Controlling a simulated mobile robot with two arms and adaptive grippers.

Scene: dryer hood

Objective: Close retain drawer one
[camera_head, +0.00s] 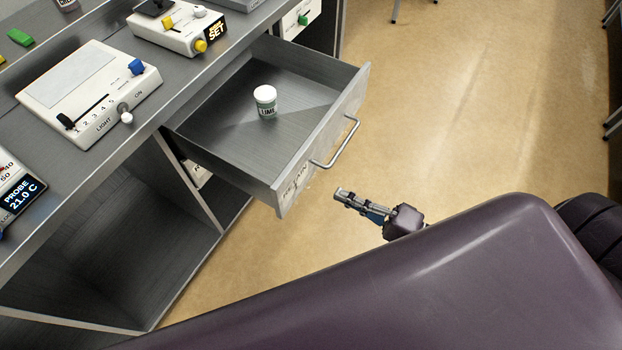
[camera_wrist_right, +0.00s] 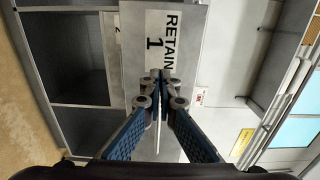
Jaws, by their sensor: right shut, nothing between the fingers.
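Retain drawer one (camera_head: 318,148) is pulled out of the grey bench in the head view. Its front carries a metal bar handle (camera_head: 337,143) and a label. A small white jar (camera_head: 265,101) with a green band stands upright inside it. My right gripper (camera_head: 341,194) is in front of the drawer front, near its lower corner, and looks apart from it. In the right wrist view the label "RETAIN 1" (camera_wrist_right: 161,40) shows ahead of the shut, empty fingers (camera_wrist_right: 160,78). The fingers hide part of the drawer front. My left gripper is not in view.
The bench top holds a light control box (camera_head: 90,92), a SET box (camera_head: 178,24) and a probe display (camera_head: 18,192). Open shelf space (camera_head: 110,260) lies below the bench. My dark arm link fills the lower right.

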